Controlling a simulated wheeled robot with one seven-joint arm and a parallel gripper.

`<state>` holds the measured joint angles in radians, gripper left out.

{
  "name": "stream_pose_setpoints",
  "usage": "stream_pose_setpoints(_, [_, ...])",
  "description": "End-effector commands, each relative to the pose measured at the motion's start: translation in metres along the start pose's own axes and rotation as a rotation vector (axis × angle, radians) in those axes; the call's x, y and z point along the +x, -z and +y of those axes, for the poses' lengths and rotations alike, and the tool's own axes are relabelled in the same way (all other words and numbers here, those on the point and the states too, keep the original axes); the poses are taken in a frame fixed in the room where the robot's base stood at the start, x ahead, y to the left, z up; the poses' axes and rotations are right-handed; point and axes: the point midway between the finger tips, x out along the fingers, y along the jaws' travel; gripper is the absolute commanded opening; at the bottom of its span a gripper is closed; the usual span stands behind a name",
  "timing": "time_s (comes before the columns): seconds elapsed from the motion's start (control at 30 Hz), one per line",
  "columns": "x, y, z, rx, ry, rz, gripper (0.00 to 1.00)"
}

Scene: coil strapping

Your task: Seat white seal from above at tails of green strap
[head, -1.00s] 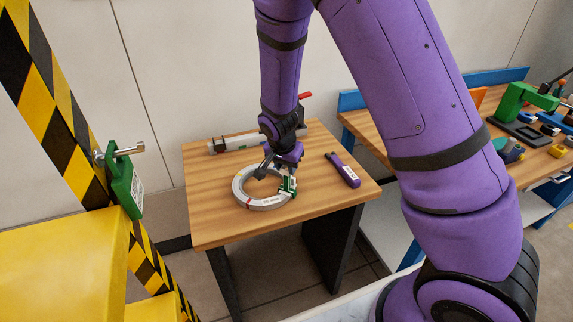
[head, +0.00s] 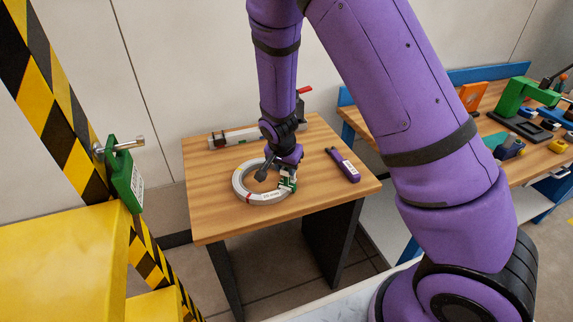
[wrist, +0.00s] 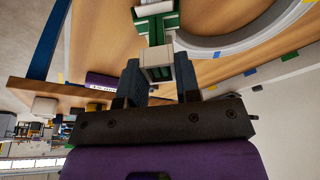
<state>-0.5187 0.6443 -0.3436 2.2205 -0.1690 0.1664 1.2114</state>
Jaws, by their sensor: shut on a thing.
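The strap coil (head: 240,190), a pale grey ring, lies flat on the wooden table. The green strap (head: 291,183) shows at its right side, beneath my gripper (head: 286,175). In the wrist view the green strap (wrist: 171,22) stands out beside the coil (wrist: 225,42), with a pale piece across its upper part. My gripper (wrist: 160,80) is shut on the white seal (wrist: 157,66), a small block between the two fingertips. The seal appears right at the near end of the green strap; whether they touch cannot be told. The fingers partly hide the strap in the head view.
A purple hand tool (head: 344,165) lies right of the coil. A long grey tool with a red handle (head: 243,136) lies along the table's back edge. A second bench (head: 500,150) with several coloured fixtures stands right. The table's left front (head: 210,220) is clear.

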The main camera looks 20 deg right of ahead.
Motion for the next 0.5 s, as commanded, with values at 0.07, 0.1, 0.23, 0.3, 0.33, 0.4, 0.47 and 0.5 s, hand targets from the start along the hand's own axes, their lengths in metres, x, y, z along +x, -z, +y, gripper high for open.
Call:
stream_pose_setpoints(0.07, [0.002, -0.001, 0.000, 0.000, 0.000, 0.000, 0.00])
stream_pose_setpoints(0.1, [0.003, -0.001, 0.000, 0.000, 0.000, 0.000, 0.00])
stream_pose_setpoints(0.23, [0.007, -0.002, 0.000, -0.001, 0.000, 0.000, 0.00])
stream_pose_setpoints(0.3, [0.008, -0.002, 0.000, -0.001, 0.000, 0.000, 0.00])
stream_pose_setpoints(0.33, [0.009, -0.003, 0.000, -0.001, 0.000, 0.000, 0.00])
stream_pose_setpoints(0.4, [0.011, -0.003, 0.000, 0.000, 0.000, 0.000, 0.00])
stream_pose_setpoints(0.47, [0.012, -0.003, 0.000, 0.000, 0.000, 0.000, 0.00])
stream_pose_setpoints(0.5, [0.012, -0.003, 0.000, 0.000, 0.000, 0.000, 0.00])
